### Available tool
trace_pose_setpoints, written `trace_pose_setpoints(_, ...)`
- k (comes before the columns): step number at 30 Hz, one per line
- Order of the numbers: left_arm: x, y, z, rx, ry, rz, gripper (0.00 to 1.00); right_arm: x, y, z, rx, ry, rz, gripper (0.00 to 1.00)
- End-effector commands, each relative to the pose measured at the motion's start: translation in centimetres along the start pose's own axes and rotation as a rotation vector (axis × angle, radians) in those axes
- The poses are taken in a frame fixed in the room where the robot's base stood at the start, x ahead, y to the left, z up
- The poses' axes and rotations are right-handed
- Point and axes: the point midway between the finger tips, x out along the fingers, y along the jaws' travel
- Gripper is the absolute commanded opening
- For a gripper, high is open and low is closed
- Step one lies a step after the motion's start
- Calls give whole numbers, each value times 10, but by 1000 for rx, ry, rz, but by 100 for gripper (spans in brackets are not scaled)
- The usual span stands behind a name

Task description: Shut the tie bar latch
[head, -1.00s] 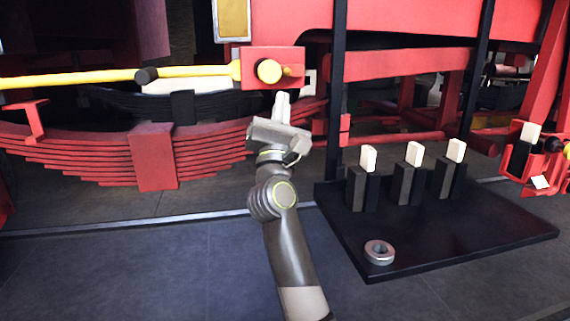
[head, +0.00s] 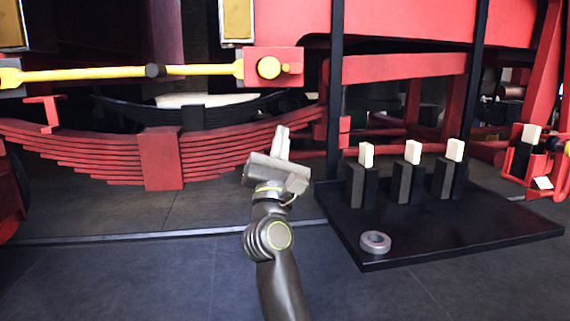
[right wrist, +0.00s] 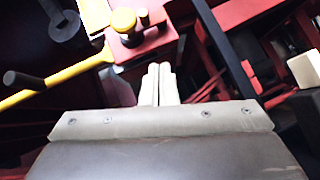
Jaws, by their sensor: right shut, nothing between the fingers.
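The yellow tie bar (head: 110,73) runs almost level across the upper left of the head view, with a black knob (head: 154,70) partway along it. Its right end meets a red block (head: 288,60) with a round yellow pin head (head: 269,67). I cannot tell whether the end is fully seated. The right wrist view also shows the bar (right wrist: 65,80), the black knob (right wrist: 22,80) and the yellow pin head (right wrist: 123,20). My right gripper (head: 282,142) is shut and empty, below the red block and apart from it. My left gripper is out of view.
A black plate (head: 450,235) on the right carries several dark holders with pale blocks (head: 413,152) and a grey ring (head: 375,242). A red leaf spring (head: 90,155) lies below the bar. A black post (head: 336,110) stands right of the red block.

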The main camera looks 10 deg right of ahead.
Motion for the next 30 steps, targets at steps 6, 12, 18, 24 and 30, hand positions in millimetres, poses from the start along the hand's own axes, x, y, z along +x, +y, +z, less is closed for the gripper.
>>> trace_pose_setpoints(6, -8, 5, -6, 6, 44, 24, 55, -10, -2, -6, -3, -2, -2, 0)
trace_pose_setpoints(12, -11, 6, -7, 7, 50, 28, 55, -10, -2, -6, -3, -2, -3, 0)
trace_pose_setpoints(18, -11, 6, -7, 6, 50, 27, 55, -10, -2, -6, -5, -2, -2, 0)
trace_pose_setpoints(24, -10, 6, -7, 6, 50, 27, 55, -29, -19, -19, -173, -13, 47, 0)
trace_pose_setpoints(30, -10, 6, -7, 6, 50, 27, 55, -91, -54, -55, -668, -23, 238, 0)
